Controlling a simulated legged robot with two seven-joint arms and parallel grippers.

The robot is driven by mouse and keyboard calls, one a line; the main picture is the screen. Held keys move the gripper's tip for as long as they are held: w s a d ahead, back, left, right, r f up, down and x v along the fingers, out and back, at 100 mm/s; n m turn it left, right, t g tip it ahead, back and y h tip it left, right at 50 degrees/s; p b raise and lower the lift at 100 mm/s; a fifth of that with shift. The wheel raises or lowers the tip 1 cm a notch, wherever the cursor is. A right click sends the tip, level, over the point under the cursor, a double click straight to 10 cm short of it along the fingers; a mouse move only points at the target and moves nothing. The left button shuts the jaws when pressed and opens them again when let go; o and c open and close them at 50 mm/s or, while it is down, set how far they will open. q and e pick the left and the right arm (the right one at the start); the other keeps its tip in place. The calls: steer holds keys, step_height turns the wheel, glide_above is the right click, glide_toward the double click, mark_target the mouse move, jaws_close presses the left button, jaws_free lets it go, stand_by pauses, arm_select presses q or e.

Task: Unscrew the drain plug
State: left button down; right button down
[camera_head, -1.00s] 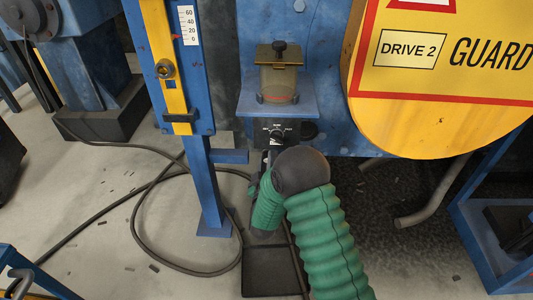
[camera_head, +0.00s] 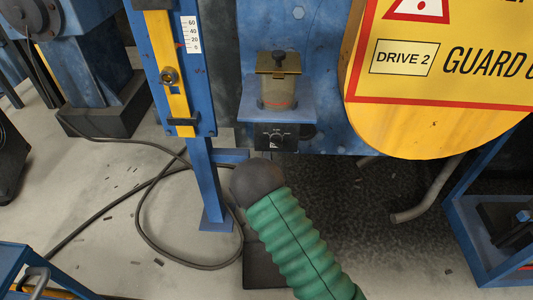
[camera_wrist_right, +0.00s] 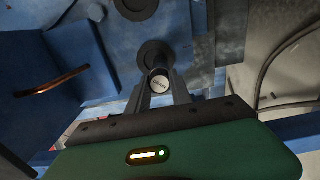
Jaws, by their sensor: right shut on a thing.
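In the right wrist view, a small round drain plug (camera_wrist_right: 160,83) with a pale marked face sits in front of a dark round ring on a blue surface. My right gripper (camera_wrist_right: 161,93) has one finger on each side of the plug and is shut on it. The fingers hide part of the plug's sides. In the head view, my right arm comes up from the bottom in a green ribbed sleeve and ends in a dark rounded joint. This hides the right gripper and the plug there. My left gripper is not in view.
A blue shelf (camera_head: 297,111) holds a small brass-lidded container (camera_head: 278,82), with a black knob box (camera_head: 276,137) below. A blue post (camera_head: 205,170) stands left. A yellow drive guard (camera_head: 420,130) is at right. A dark cable (camera_head: 145,230) loops on the floor.

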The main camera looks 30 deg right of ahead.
steer(key=n+p, duration=0.4)
steer(key=n, duration=0.7)
steer(key=shift+r+n, duration=0.1)
steer(key=shift+n, duration=0.3)
steer(key=c, duration=1.4)
jaws_free()
steer(key=shift+s+d, duration=0.1)
steer(key=shift+o, duration=0.2)
